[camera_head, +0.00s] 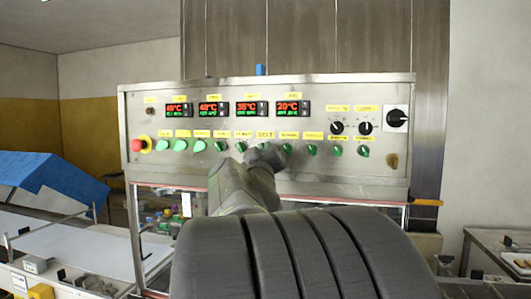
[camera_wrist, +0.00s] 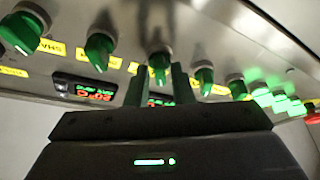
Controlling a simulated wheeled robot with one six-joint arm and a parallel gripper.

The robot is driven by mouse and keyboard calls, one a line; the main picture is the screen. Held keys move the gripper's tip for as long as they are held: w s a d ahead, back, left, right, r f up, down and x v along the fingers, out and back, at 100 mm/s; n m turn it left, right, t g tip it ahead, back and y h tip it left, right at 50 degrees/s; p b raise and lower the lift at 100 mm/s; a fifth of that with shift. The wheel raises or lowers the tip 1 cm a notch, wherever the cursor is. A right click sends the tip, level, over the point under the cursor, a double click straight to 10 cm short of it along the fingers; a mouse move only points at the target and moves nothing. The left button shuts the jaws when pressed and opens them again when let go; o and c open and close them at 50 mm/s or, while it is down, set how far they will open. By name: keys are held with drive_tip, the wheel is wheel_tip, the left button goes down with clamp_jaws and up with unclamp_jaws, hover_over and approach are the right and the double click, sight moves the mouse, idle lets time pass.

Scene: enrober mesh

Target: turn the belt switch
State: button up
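A row of green knob switches runs along the steel control panel (camera_head: 230,164). Yellow labels sit above them, too small and blurred to read, so I cannot tell which is the belt switch. In the head view my gripper (camera_head: 263,154) is up against the middle of the row, and my arm hides part of it. In the wrist view, which is turned over, my gripper (camera_wrist: 159,82) has its two dark fingers apart. One green switch (camera_wrist: 160,66) shows between the fingertips. I cannot tell whether the fingers touch it. Other green switches (camera_wrist: 98,48) show on both sides.
A red button (camera_head: 136,145) stands at the panel's left end. Black knobs (camera_head: 366,129) and a black rotary switch (camera_head: 397,118) are at the right. Temperature displays (camera_head: 246,110) sit above the row. A white conveyor (camera_head: 85,247) lies left, a side table (camera_head: 490,245) right.

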clamp_jaws()
drive_tip(key=shift+m, duration=0.3)
drive_tip(key=m+h, duration=0.1)
drive_tip(key=m, duration=0.2)
drive_tip(key=m+h+p, duration=0.1)
drive_tip(key=m+h, duration=0.1)
drive_tip(key=m, duration=0.1)
drive_tip(key=m+h, duration=0.2)
drive_tip(key=shift+a+m+p, duration=0.25)
drive_tip(key=shift+m+p, duration=0.15)
drive_tip(key=m+g+h, duration=0.1)
drive_tip(key=m, duration=0.3)
drive_tip(key=m+h+p, duration=0.1)
drive_tip(key=m+h, duration=0.1)
drive_tip(key=m, duration=0.2)
drive_tip(key=shift+a+r+g, duration=0.1)
drive_tip(key=shift+a+g, duration=0.05)
drive_tip(key=shift+g, duration=0.25)
drive_tip(key=shift+h, duration=0.4)
drive_tip(key=shift+o, duration=1.4)
unclamp_jaws()
drive_tip(key=shift+o, duration=0.3)
drive_tip(key=shift+w, duration=0.1)
